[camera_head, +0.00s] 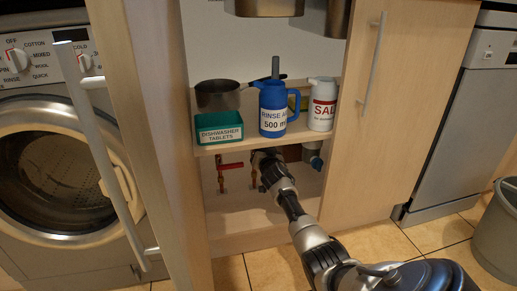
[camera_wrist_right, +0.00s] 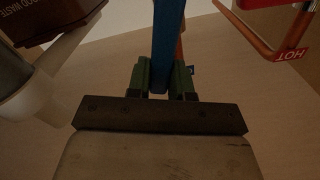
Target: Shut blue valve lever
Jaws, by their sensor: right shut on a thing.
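The blue valve lever (camera_wrist_right: 166,38) shows in the right wrist view as a blue bar running up the picture. My right gripper (camera_wrist_right: 161,72) is shut on it, with a dark green finger on each side. A copper pipe (camera_wrist_right: 180,45) shows just behind the lever; I cannot tell the exact angle between them. In the head view my right arm reaches into the open cupboard below the shelf. It hides the blue lever and most of the gripper there. My left gripper is not in view.
A red lever (camera_head: 230,165) sits on another copper pipe to the left; its HOT tag (camera_wrist_right: 291,53) shows in the wrist view. Above is a shelf (camera_head: 265,141) with a green tablet box (camera_head: 219,127), blue jug (camera_head: 272,108) and salt bottle (camera_head: 322,103). The open door (camera_head: 150,130) stands left.

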